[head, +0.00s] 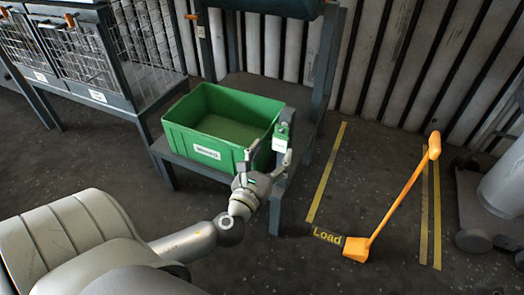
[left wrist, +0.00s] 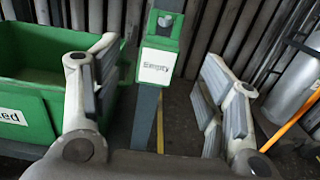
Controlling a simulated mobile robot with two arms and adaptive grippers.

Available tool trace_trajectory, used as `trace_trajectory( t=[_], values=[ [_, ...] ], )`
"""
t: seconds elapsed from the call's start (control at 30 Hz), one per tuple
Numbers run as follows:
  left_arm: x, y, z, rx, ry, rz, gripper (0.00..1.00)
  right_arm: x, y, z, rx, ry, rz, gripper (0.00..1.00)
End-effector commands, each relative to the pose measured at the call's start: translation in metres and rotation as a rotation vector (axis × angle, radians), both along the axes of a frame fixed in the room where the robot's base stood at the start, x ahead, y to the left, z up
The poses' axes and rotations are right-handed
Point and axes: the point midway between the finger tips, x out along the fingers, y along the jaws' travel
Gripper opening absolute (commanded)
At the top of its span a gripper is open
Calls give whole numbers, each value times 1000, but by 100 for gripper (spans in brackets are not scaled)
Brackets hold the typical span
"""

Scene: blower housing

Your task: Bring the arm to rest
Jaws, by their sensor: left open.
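My left gripper (head: 267,160) is open, with its arm reaching up from the bottom left. Its two fingers stand wide apart in the left wrist view (left wrist: 158,98), with nothing held between them. Beyond the fingers, a small green box with a white "Empty" label (left wrist: 157,68) is fixed at a grey post. That green box (head: 281,138) also shows just past the fingertips in the head view; I cannot tell whether they touch it. My right gripper is in neither view.
A green bin (head: 197,147) sits on a grey stand beside the gripper. Wire-mesh cages (head: 70,55) stand at the upper left. An orange pole with a wedge-shaped foot (head: 395,198) stands on the right by yellow floor lines and a "Load" mark. Open floor lies between.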

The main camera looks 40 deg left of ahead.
Motion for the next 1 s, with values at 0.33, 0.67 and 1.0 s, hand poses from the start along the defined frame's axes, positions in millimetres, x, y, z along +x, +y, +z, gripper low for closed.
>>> trace_trajectory(
  t=[0.33,0.67,1.0],
  values=[
    [-49,-12,-3,-1,2,0,67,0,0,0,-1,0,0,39],
    [-60,-14,-2,-1,-1,0,67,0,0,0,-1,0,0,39],
    [-47,-74,-7,-438,8,-205,67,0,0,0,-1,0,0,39]
  ],
)
